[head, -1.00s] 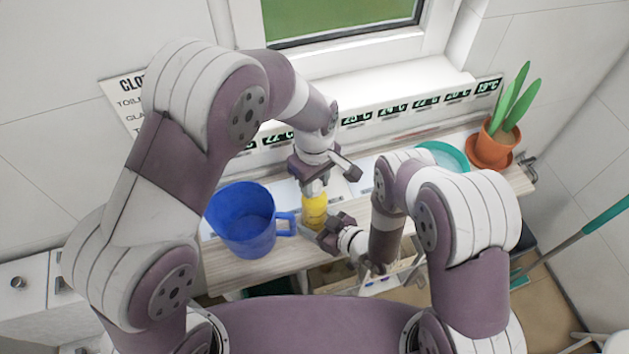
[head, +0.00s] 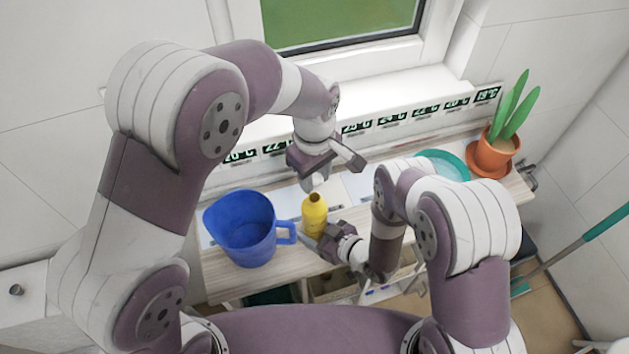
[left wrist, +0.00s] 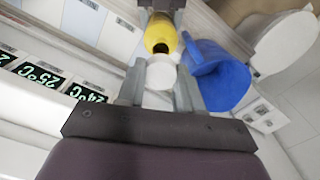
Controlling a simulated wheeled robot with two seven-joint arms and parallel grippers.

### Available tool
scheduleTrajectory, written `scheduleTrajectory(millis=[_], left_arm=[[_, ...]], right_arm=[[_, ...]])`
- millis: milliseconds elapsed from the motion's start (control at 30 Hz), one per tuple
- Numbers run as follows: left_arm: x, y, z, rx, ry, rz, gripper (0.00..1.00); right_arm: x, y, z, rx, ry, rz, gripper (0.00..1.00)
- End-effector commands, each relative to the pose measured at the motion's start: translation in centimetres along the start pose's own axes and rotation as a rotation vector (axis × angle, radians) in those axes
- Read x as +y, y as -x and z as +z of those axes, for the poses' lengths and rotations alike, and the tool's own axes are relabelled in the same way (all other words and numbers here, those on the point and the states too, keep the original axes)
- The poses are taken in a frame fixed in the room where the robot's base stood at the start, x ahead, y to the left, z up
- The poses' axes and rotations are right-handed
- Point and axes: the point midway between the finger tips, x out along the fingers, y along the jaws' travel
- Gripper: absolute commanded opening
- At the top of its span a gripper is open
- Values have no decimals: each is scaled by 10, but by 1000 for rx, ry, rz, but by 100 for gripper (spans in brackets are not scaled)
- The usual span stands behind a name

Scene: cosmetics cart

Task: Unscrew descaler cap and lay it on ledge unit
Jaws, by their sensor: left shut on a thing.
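The yellow descaler bottle (head: 314,217) stands upright near the front of the wooden ledge unit (head: 285,262). Its dark open mouth shows in the left wrist view (left wrist: 160,46). My left gripper (head: 312,184) is above the bottle. In the left wrist view my left gripper (left wrist: 160,88) is shut on the round white cap (left wrist: 160,72), which is clear of the bottle mouth. My right gripper (head: 324,240) is low at the bottle's right front side.
A blue jug (head: 240,230) stands just left of the bottle, handle towards it. A teal bowl (head: 445,165) and a potted plant (head: 493,150) are at the right end. Temperature labels (head: 390,119) line the back. Pale sheets lie on the ledge behind the bottle.

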Motion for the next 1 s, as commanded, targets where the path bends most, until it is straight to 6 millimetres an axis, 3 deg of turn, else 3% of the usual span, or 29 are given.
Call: scheduleTrajectory(millis=[167, 200, 300, 667, 867, 1000], left_arm=[[0, 1, 0, 0, 0, -1, 0], [0, 1, 0, 0, 0, -1, 0], [0, 1, 0, 0, 0, -1, 0], [0, 0, 0, 0, 0, -1, 0], [0, -4, 0, 0, 0, -1, 0], [0, -7, 0, 0, 0, -1, 0]], right_arm=[[0, 0, -1, 2, 1, 0, 0], [0, 0, -1, 2, 1, 0, 70], [0, 0, -1, 2, 1, 0, 97], [1, 5, 0, 0, 0, 1, 97], [2, 36, 1, 0, -3, 4, 97], [3, 70, 1, -1, -5, 9, 97]])
